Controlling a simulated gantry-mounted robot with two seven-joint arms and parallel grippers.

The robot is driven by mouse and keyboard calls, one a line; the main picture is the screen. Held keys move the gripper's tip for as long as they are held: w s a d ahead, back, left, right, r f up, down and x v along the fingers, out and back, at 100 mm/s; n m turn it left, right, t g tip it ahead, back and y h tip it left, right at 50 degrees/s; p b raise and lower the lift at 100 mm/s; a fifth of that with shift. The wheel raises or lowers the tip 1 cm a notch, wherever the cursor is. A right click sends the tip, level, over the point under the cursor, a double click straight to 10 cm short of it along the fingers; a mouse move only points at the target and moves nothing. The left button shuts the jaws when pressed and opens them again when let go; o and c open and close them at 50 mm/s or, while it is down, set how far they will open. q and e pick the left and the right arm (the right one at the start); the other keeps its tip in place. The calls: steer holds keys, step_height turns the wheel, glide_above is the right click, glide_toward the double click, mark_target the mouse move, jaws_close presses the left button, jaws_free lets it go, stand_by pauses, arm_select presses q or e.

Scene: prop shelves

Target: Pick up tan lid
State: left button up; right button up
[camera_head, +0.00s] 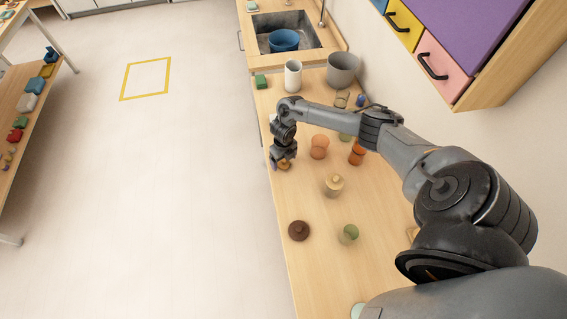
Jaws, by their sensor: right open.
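My right gripper (284,163) points down at the left edge of the wooden counter. It is open, right over a small tan-brown piece (285,166) that looks like the tan lid. The gripper hides much of it, and I cannot tell whether the fingers touch it. A beige jar (333,187) with a knobbed top stands to the right and nearer. A dark brown knobbed lid (299,231) lies nearer on the counter. My left gripper is out of view.
On the counter (315,270) stand an orange cup (319,150), orange jar (357,155), green-topped jar (348,234), white cylinder (293,75), grey pot (343,69) and green block (260,82). A sink with a blue bowl (284,40) lies beyond. Drawers (440,65) overhang upper right.

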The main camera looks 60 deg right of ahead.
steer(key=shift+f, duration=0.45)
steer(key=c, duration=1.1)
steer(key=shift+r, duration=0.1)
